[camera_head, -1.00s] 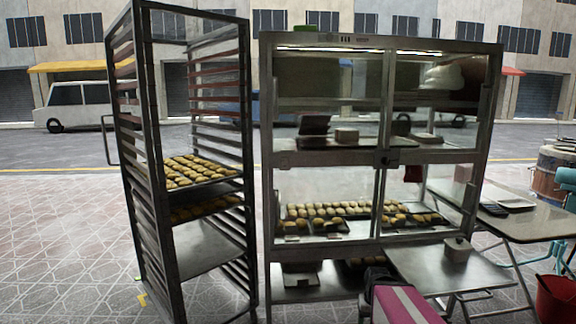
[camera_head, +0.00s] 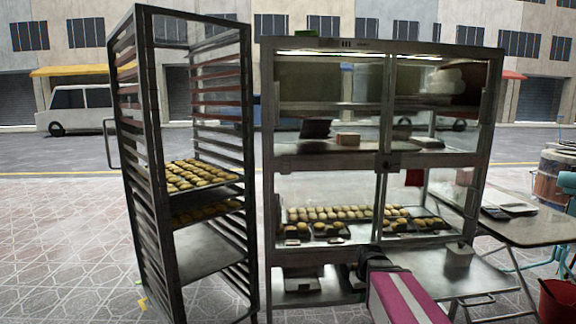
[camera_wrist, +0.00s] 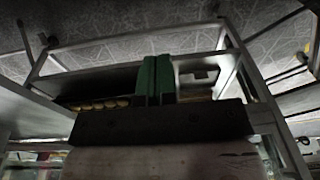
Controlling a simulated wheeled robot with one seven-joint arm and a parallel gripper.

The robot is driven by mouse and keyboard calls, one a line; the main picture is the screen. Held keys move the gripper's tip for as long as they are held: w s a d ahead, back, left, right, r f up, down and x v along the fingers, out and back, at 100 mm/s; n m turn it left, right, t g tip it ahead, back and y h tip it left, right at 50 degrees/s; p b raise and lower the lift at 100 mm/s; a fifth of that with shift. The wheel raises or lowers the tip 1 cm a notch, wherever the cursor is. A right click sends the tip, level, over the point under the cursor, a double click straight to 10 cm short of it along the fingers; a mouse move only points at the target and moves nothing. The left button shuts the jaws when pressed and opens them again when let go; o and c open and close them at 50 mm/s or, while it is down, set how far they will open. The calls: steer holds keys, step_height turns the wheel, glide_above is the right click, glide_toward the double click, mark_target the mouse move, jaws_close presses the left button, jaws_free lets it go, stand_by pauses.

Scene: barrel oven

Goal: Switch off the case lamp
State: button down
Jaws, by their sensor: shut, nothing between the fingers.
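The glass-fronted display case (camera_head: 382,163) stands upright in the middle of the head view. Its lamp shows as a bright strip (camera_head: 330,54) under the top edge and is lit. A small dark group of controls or marks (camera_head: 347,44) sits on the top front rail; its details are too small to read. My gripper's green fingers (camera_wrist: 155,78) are together with nothing between them in the wrist view. In the head view my arm is low in front of the case, well below the top rail, and the fingertips cannot be made out.
A tall metal rack (camera_head: 180,160) with trays of buns stands left of the case. A metal shelf (camera_head: 445,272) juts out at the case's lower right. A folding table (camera_head: 535,229) and a red bucket (camera_head: 558,300) are at the right. Open pavement lies at the left.

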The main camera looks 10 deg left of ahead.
mark_target(288, 163)
steer(key=w+a+r+n+t+y, duration=0.1)
steer(key=w+a+r+n, duration=0.1)
steer(key=w+a+r, duration=0.3)
steer(key=w+a+r+n, duration=0.2)
steer(key=w+r+n, duration=0.1)
steer(key=r, duration=0.4)
steer(key=w+a+r+n+t+y, duration=0.1)
steer(key=a+r+n, duration=0.2)
steer(key=r, duration=0.9)
steer(key=w+a+r+n+t+y, duration=0.1)
steer(key=w+a+r+n, duration=0.1)
steer(key=a+r+n, duration=0.2)
steer(key=w+a+r+n+y, duration=0.2)
steer(key=a+r, duration=0.6)
steer(key=r, duration=1.3)
steer(key=shift+a+n+t, duration=0.3)
steer(key=shift+n+t, duration=0.1)
steer(key=shift+n, duration=0.7)
steer(key=w+a+f, duration=0.1)
steer(key=w+f, duration=0.1)
steer(key=w+a+f, duration=0.2)
steer(key=f, duration=0.1)
steer(key=w+a+f, duration=0.2)
steer(key=w, duration=0.1)
steer(key=shift+a+f, duration=0.15)
steer(key=shift+a, duration=0.1)
steer(key=shift+w, duration=0.4)
steer(key=shift+a, duration=0.1)
